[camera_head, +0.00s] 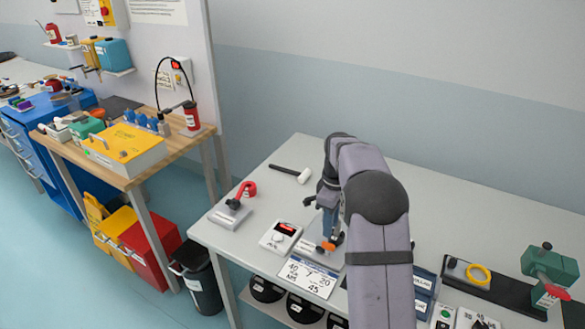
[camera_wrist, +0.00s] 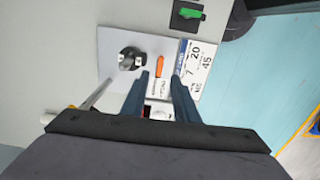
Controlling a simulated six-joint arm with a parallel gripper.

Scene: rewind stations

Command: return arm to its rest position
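My gripper (camera_head: 330,230) hangs at the end of my bent grey arm, low over the left half of the grey bench (camera_head: 458,217). In the wrist view, the two dark blue fingers of my gripper (camera_wrist: 160,78) stand apart with nothing held between them. Beyond the fingertips is a light grey plate (camera_wrist: 112,42) with an orange handle (camera_wrist: 160,66) and a round dark and silver part (camera_wrist: 130,59). The orange handle also shows in the head view (camera_head: 326,247), just below the fingers. Whether a finger touches it, I cannot tell. My arm hides part of the bench.
A white box with a red display (camera_head: 281,237), a red-handled clamp (camera_head: 238,198) and a hammer (camera_head: 290,174) lie to the left. A number card (camera_head: 308,278) is in front. A green vise-like device (camera_head: 549,275) stands right. The bench's back right is clear.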

